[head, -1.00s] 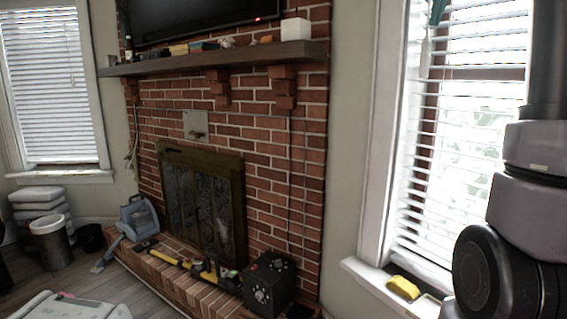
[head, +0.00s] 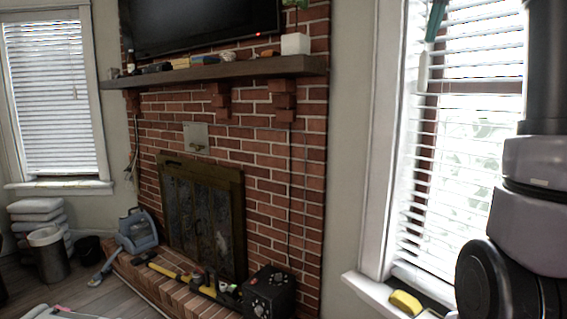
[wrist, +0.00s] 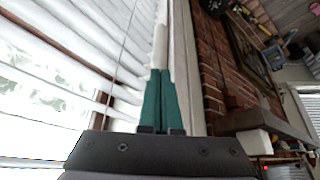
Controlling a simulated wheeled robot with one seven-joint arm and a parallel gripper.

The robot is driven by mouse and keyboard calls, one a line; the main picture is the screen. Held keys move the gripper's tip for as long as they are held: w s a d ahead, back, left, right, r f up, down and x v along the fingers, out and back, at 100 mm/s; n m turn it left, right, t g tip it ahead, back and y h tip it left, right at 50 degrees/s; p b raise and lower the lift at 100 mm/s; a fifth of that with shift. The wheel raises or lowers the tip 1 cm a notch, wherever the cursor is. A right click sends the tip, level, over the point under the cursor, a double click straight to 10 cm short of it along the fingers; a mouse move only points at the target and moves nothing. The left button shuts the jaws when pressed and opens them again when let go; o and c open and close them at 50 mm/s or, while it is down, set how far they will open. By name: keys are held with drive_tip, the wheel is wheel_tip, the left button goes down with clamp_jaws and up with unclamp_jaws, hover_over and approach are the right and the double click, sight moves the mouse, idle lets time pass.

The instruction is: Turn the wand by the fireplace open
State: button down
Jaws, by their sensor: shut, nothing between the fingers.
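The white slatted blind (head: 462,150) covers the window right of the fireplace (head: 203,215). My gripper (wrist: 160,75) has teal fingers pressed together, with nothing between them. In the head view its fingers (head: 435,24) show at the top, before the window's left side.
A yellow object (head: 405,302) lies on the sill. The mantel (head: 215,72) holds small items and a white pot (head: 295,43). A black box (head: 268,292) stands on the hearth.

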drive_tip(key=shift+f, duration=2.1)
drive_tip(key=shift+w, duration=0.35)
drive_tip(key=shift+d, duration=0.15)
drive_tip(key=shift+s, duration=0.35)
wheel_tip(320, 180, up, 6)
hover_over(426, 63)
drive_tip(key=s, duration=0.3)
